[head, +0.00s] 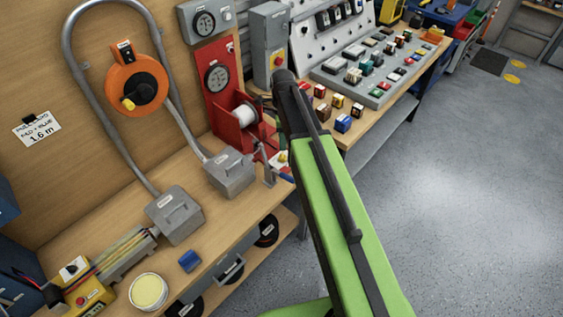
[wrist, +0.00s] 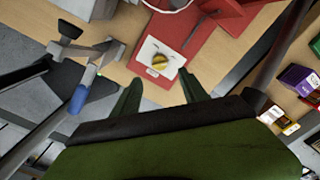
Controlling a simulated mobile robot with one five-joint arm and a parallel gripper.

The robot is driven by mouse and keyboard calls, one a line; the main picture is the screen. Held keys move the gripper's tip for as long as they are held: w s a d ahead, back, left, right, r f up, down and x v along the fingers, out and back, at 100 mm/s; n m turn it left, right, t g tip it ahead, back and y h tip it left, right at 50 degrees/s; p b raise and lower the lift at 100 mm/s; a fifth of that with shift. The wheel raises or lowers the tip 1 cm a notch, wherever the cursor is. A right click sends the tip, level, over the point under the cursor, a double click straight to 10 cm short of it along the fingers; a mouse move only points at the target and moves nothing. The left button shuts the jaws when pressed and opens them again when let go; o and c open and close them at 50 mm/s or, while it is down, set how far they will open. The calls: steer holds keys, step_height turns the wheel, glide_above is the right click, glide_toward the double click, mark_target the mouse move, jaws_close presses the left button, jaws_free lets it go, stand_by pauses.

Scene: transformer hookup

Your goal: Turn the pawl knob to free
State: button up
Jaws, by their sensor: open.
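The pawl knob (wrist: 159,61) is a small yellow knob on a white plate (wrist: 149,52), fixed to a red base (wrist: 190,45) in the wrist view. Its marks are too small to read. My gripper (wrist: 160,78) is open, its two green fingers apart on either side of the view below the knob. The fingers look apart from the knob, with nothing between them. In the head view the white plate (head: 281,158) shows in part beside the red winch with its white spool (head: 246,113). My arm hides much of that area and the gripper itself.
A lever with a blue grip (wrist: 78,100) and a black-ended grey bracket (wrist: 95,50) stand left of the knob in the wrist view. Several small coloured blocks (head: 343,123) lie on the bench to the right. Grey boxes (head: 231,171) stand left. The floor (head: 470,190) at right is clear.

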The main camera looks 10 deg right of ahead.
mark_target(282, 155)
step_height(282, 155, down, 8)
steer(key=b, duration=0.6)
steer(key=shift+f+b, duration=0.25)
steer(key=shift+b, duration=0.15)
steer(key=shift+r, duration=0.1)
jaws_close()
